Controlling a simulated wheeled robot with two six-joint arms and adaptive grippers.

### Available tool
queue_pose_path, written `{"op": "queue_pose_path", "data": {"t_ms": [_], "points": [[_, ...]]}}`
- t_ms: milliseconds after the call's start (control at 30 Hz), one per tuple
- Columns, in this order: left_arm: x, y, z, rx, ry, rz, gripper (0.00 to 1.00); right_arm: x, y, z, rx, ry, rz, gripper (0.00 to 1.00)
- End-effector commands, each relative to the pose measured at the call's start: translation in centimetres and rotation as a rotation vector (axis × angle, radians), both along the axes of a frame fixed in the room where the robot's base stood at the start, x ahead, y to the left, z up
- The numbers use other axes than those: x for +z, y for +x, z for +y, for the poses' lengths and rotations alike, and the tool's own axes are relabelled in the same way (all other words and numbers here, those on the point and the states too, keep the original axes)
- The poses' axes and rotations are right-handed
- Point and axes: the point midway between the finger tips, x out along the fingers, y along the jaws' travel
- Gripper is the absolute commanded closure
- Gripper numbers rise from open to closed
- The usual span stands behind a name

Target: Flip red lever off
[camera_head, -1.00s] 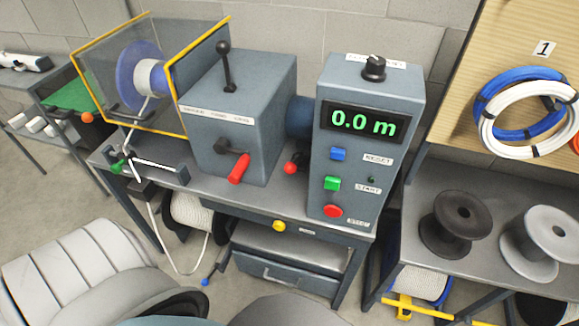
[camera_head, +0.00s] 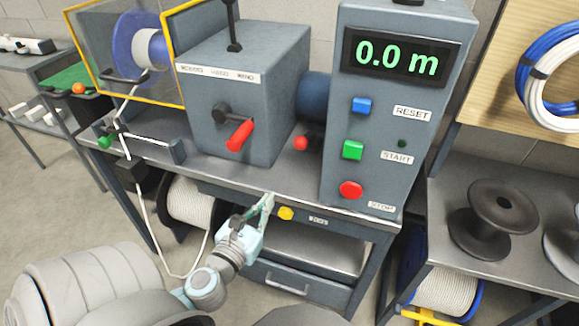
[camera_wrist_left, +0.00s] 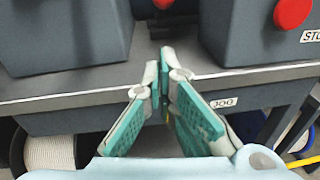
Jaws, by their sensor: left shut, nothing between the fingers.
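A red-handled lever (camera_head: 240,136) sits on a dark pivot on the front of the grey machine box (camera_head: 245,85), its handle slanting down. A smaller red ball knob (camera_head: 300,143) shows between that box and the display cabinet; a red piece (camera_wrist_left: 163,3) at the wrist view's top edge looks like this knob. My left gripper (camera_head: 268,200) is at the bench's front edge, below and right of the lever and apart from it. In the wrist view its teal-padded fingers (camera_wrist_left: 165,62) meet, with nothing between them. My right gripper is not in view.
The display cabinet (camera_head: 400,75) reads 0.0 m and carries blue, green and red buttons. A yellow button (camera_head: 286,213) is on the bench front beside my left gripper. A yellow-framed guard (camera_head: 125,60) covers a spool at left. A strip of bare bench (camera_head: 290,185) lies before the box.

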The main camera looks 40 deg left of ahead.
Motion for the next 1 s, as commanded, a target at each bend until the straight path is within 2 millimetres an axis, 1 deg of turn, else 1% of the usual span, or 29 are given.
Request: {"op": "queue_pose_path", "data": {"t_ms": [167, 267, 367, 700, 800, 900, 1000], "points": [[0.0, 0.3, 0.1, 0.000, -0.003, 0.000, 1.00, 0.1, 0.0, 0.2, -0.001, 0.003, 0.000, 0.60], [0.0, 1.2, 0.3, 0.001, -0.005, -0.001, 1.00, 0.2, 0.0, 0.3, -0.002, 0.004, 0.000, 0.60], [-0.1, 2.8, 0.7, 0.002, -0.005, -0.003, 1.00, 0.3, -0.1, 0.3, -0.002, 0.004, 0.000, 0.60], [-0.7, 9.9, 2.6, 0.002, -0.007, -0.002, 1.00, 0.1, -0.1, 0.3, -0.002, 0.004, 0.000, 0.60], [0.8, 11.2, 2.7, 0.000, -0.007, -0.003, 1.00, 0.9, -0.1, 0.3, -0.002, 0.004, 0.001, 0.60], [1.5, 12.1, 2.9, 0.001, -0.007, -0.001, 1.00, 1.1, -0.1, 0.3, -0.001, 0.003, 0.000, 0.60], [1.8, 12.6, 3.0, 0.001, -0.007, 0.001, 1.00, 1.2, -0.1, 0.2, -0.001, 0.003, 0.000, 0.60]]}}
